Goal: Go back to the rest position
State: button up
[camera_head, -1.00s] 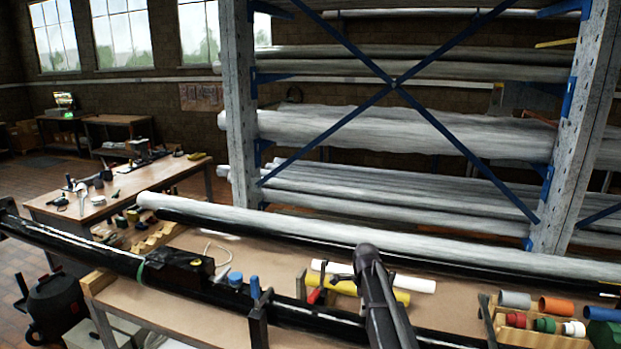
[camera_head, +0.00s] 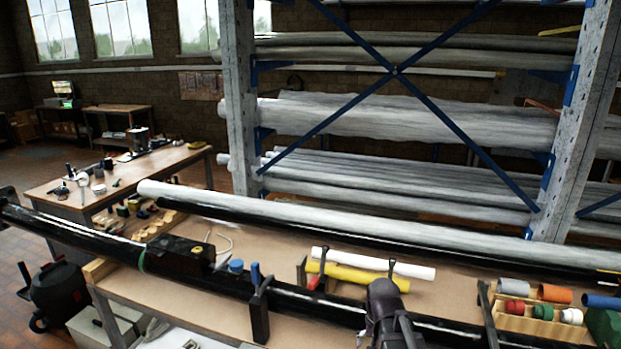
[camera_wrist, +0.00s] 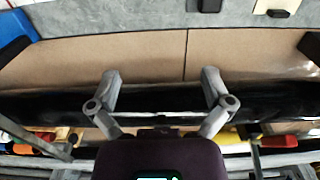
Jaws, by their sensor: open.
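My gripper shows in the wrist view (camera_wrist: 163,85) with its two grey fingers spread wide apart and nothing between them. A long black mast tube (camera_wrist: 170,101) runs across that view behind the fingers; I cannot tell how far off it is. In the head view the same black mast (camera_head: 325,305) lies along the front of the workbench, held in dark upright supports (camera_head: 259,310). My dark arm rises in front of the mast at the lower middle, and the gripper itself does not show clearly there.
White and yellow tubes (camera_head: 372,264) sit in a holder. A tall storage rack (camera_head: 240,120) stands behind. Bare bench top (camera_head: 210,300) shows at the left.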

jog(key=s+n, duration=0.3)
jog(key=s, duration=0.2)
jog(key=shift+n, duration=0.4)
jog(key=c, duration=0.6)
jog(key=shift+d, duration=0.1)
